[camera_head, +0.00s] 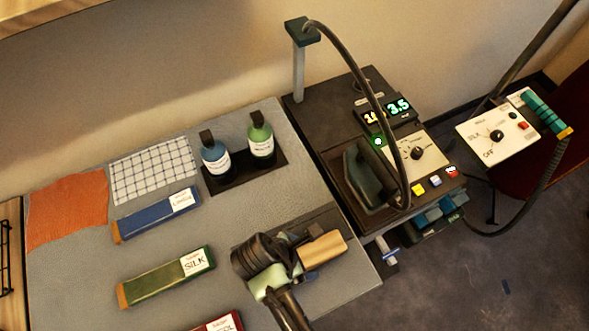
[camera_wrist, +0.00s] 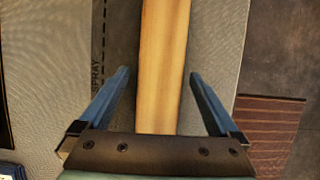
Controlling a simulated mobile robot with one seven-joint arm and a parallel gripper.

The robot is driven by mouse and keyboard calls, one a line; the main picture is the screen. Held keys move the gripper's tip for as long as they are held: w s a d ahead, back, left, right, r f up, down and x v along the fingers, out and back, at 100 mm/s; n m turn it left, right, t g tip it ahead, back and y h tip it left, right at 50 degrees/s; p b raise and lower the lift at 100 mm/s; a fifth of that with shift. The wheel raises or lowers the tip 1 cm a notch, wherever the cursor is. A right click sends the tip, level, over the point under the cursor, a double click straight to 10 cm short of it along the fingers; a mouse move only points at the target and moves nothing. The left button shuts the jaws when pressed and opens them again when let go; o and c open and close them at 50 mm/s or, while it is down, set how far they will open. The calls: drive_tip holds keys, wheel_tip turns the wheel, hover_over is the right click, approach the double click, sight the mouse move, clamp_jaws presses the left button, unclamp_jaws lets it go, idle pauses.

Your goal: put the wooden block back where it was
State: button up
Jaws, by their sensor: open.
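The wooden block (camera_head: 322,249) is pale and long. My gripper (camera_wrist: 160,78) is open, with a gap showing on each side of the block. In the head view my gripper (camera_head: 296,252) is at the block's left end, and my arm hides that end. I cannot tell the fingers' exact height against the block.
Two bottles (camera_head: 216,160) (camera_head: 261,140) stand in a dark tray (camera_head: 243,178) behind. A green SILK box (camera_head: 166,277) and a blue box (camera_head: 156,214) lie to the left. An iron (camera_head: 370,175) stands on the dark station to the right. The table edge is close by the block's right.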

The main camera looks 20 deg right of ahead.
drive_tip(key=v, duration=1.1)
drive_tip(key=w+a+r+m+t+y, duration=0.1)
drive_tip(key=w+a+r+m+t, duration=0.15)
drive_tip(key=w+r, duration=0.35)
drive_tip(key=w+a+r+m+t+y, duration=0.1)
drive_tip(key=w+a+r+m+t, duration=0.2)
drive_tip(key=w, duration=0.4)
drive_tip(key=w+a+r+m+t+y, duration=0.1)
drive_tip(key=w+r+m+t, duration=0.2)
drive_tip(key=r, duration=0.5)
drive_tip(key=w+r+m+t+y, duration=0.1)
drive_tip(key=w+r+t, duration=0.35)
drive_tip(key=r, duration=0.35)
wheel_tip(320, 180, up, 25)
drive_tip(key=d+m+t, duration=0.1)
drive_tip(key=m+t, duration=0.4)
drive_tip(key=t, duration=0.3)
drive_tip(key=s+r+m+t, duration=0.4)
drive_tip(key=s+r, duration=0.5)
drive_tip(key=r, duration=0.6)
drive_tip(key=shift+s+d+t+y, duration=0.2)
drive_tip(key=shift+d+t+y, duration=0.15)
drive_tip(key=shift+t, duration=0.75)
